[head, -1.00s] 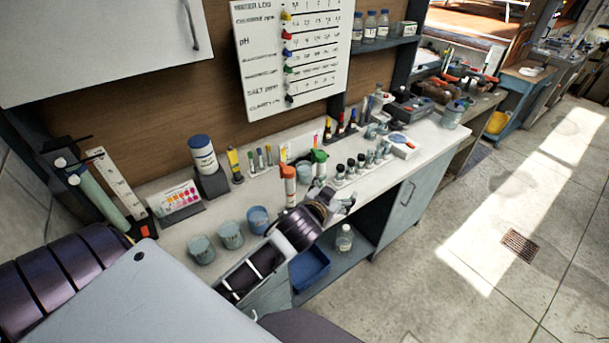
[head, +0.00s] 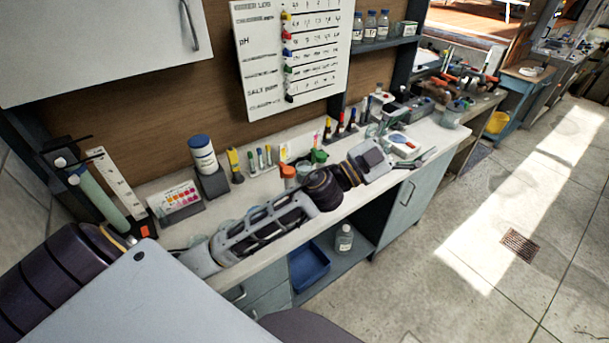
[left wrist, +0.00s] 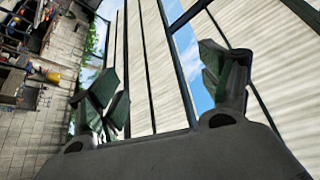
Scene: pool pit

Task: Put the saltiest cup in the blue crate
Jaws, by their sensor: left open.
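The blue crate (head: 309,266) sits on the low shelf under the counter. My left arm reaches along the counter from the left, and its open gripper (head: 404,143) is over the right part of the counter with nothing visibly held. In the left wrist view the gripper's fingers (left wrist: 165,88) are spread apart, with only wall slats, sky and distant ground behind. The row of cups at the counter's front left is hidden behind my arm. A grey-blue cup or jar (head: 452,114) stands at the counter's right end. No frame shows which cup is saltiest. My right gripper is out of view.
A wall chart (head: 290,50) has a salt row and coloured markers. A white tub (head: 203,155), a colour card (head: 178,200) and an orange-capped bottle (head: 288,173) stand on the counter (head: 150,188). A clear bottle (head: 344,239) stands on the low shelf. The floor at right is open.

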